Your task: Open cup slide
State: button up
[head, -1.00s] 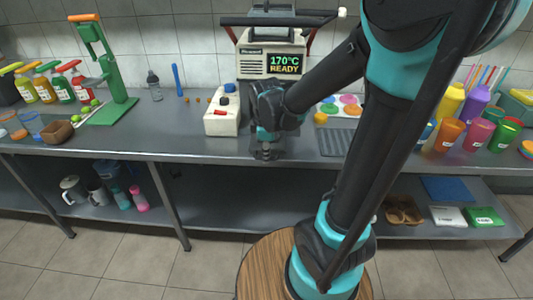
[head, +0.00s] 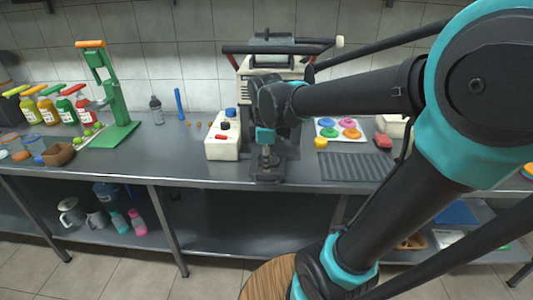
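The cup sealing machine (head: 245,65) stands on the counter at the back centre, a cream body with a black bar handle across its top. My arm covers most of its front, including the display. My gripper (head: 267,160) points down in front of the machine, close to the counter's front edge. A dark grey flat piece (head: 268,176) shows under and around the gripper; it may be the cup slide. I cannot tell whether the fingers touch it, or whether they are open or shut.
A cream box with buttons (head: 222,148) stands just left of my gripper. A dark ribbed mat (head: 350,167) and a tray of coloured lids (head: 341,130) lie to the right. A green press (head: 108,85) and bottles stand at the left.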

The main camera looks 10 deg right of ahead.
jog(key=shift+s+r, duration=0.15)
jog(key=shift+r, duration=0.65)
jog(key=shift+s+r, duration=0.1)
jog(key=shift+r, duration=0.65)
jog(key=s+d+f+m+t, duration=0.1)
jog(key=s+d+f+m, duration=0.3)
jog(key=f+m, duration=0.4)
jog(key=s+d+f+m+t, duration=0.1)
jog(key=s+d+f+m, duration=0.3)
jog(key=f+m, duration=0.3)
jog(key=shift+s+d+f+m, duration=0.3)
jog(key=shift+d+f+m, duration=0.1)
jog(key=shift+f, duration=0.3)
